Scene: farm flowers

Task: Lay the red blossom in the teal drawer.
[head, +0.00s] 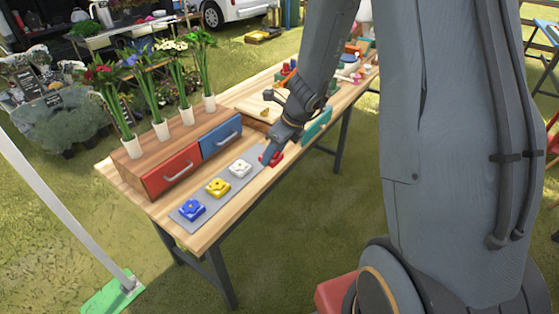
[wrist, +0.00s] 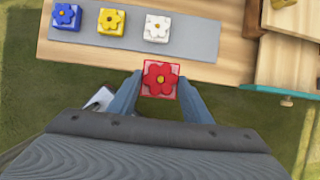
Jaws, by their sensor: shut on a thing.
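The red blossom is a flower on a square red block. In the wrist view the red blossom (wrist: 160,78) sits between both fingers of my gripper (wrist: 160,90), which is shut on it. In the head view my gripper (head: 273,152) and the red blossom (head: 277,158) are at the table's front edge, past the white blossom; the arm partly covers them. The teal drawer (head: 317,125) is pulled out, to the right of my gripper. Its teal front also shows at the right of the wrist view (wrist: 300,94), with a bare wooden inside beside it.
A grey mat (head: 180,217) carries a blue blossom (head: 191,209), a yellow blossom (head: 217,187) and a white blossom (head: 239,168). Behind it, the red drawer (head: 170,168) and blue drawer (head: 221,137) look shut. Several vases of flowers stand on the cabinet above them.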

